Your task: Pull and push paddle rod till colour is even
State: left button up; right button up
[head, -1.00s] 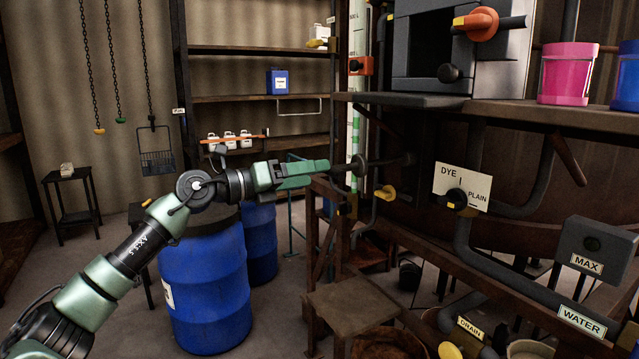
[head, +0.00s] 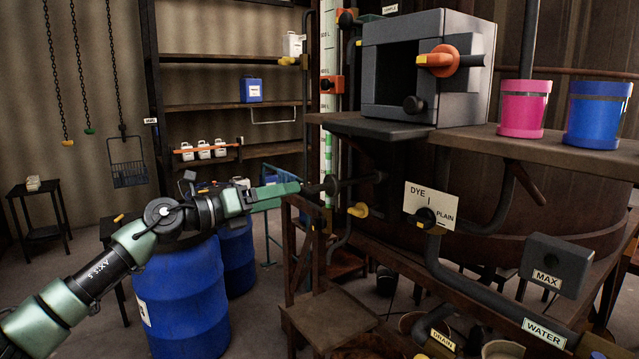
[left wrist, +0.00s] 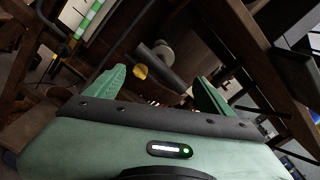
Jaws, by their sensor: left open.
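The paddle rod (head: 352,181) is a dark bar sticking out sideways from the brown vat (head: 485,205), with a wider dark piece at its near end. My left gripper (head: 306,188) is at that end in the head view. In the left wrist view the gripper (left wrist: 158,88) is open, its two green fingers apart. There the dark rod (left wrist: 165,66) shows beyond and between the fingertips, beside a round grey piece. I cannot tell whether a finger touches it. The liquid and its colour are hidden. My right gripper is out of view.
A DYE/PLAIN sign (head: 430,205) and a yellow-tipped valve (head: 358,210) sit close to the rod. A pink jar (head: 523,110) and a blue jar (head: 597,115) stand on the ledge. Blue drums (head: 185,300) stand below my left arm. A wooden stool (head: 330,318) is below the rod.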

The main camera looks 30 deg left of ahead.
aim_at(329, 186)
pick_arm(q)
jog(key=p+x, duration=0.6)
jog(key=x, duration=0.4)
jog(key=shift+w+d+r+p, duration=0.2)
jog(key=shift+w+d+p, duration=0.05)
jog(key=shift+w+p, duration=0.05)
jog(key=shift+w+d+f, duration=0.1)
jog(key=shift+w, duration=0.15)
